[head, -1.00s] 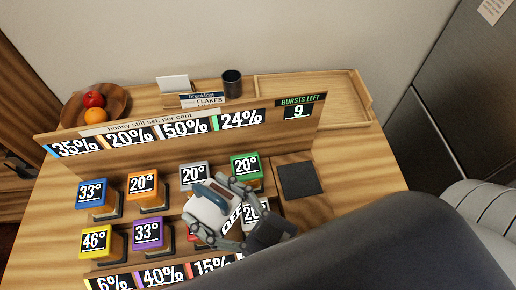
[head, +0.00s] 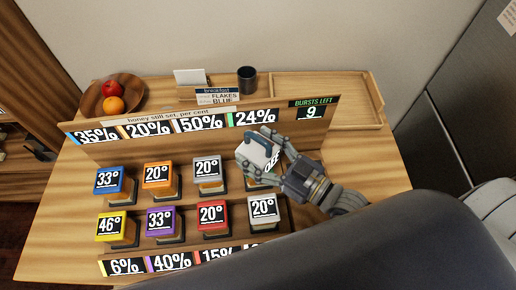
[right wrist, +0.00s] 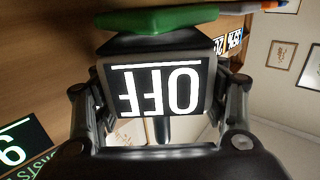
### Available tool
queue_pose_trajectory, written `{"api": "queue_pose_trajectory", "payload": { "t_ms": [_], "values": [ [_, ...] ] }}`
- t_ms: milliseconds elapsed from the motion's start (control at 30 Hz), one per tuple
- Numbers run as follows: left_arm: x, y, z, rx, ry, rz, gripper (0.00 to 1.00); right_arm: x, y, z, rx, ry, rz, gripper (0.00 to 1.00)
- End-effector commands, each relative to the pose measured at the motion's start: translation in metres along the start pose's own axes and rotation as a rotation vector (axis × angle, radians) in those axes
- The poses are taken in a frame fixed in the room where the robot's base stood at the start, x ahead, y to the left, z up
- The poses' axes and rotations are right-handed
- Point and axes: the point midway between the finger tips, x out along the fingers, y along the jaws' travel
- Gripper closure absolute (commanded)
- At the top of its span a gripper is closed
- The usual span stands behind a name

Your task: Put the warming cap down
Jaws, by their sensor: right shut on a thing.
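In the head view the cap and hand hide the green jar. My left gripper is not in view.
Jars with coloured lids stand in two rows, among them a grey one (head: 207,170), a red one (head: 212,216) and a white one (head: 263,209). A sign board (head: 170,128) rises behind them. A fruit bowl (head: 90,100), a dark cup (head: 247,78) and an empty tray (head: 375,95) are behind.

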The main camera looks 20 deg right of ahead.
Motion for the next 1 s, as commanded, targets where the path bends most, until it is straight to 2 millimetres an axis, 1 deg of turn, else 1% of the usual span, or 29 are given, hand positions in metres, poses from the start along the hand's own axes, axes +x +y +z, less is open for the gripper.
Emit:
{"api": "queue_pose_trajectory", "payload": {
  "t_ms": [400,433,467,500,533,1000],
  "values": [
    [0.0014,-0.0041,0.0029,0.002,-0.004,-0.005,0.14,0.0001,-0.0003,0.0059,-0.001,0.004,0.0,0.7],
    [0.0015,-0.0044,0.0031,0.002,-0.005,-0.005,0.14,-0.0002,-0.0004,0.0076,-0.001,0.001,0.0,0.31],
    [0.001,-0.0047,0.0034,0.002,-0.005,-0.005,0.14,-0.0002,-0.0004,0.0069,-0.001,0.001,0.0,0.25],
    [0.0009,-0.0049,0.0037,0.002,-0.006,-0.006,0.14,-0.0002,-0.0004,0.0068,-0.001,0.001,0.0,0.16],
    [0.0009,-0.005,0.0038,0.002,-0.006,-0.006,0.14,-0.0002,-0.0005,0.0068,-0.001,0.001,0.0,0.14],
    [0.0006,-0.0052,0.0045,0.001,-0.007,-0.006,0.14,-0.0002,-0.0006,0.0061,0.0,0.001,0.0,0.14]
  ]
}}
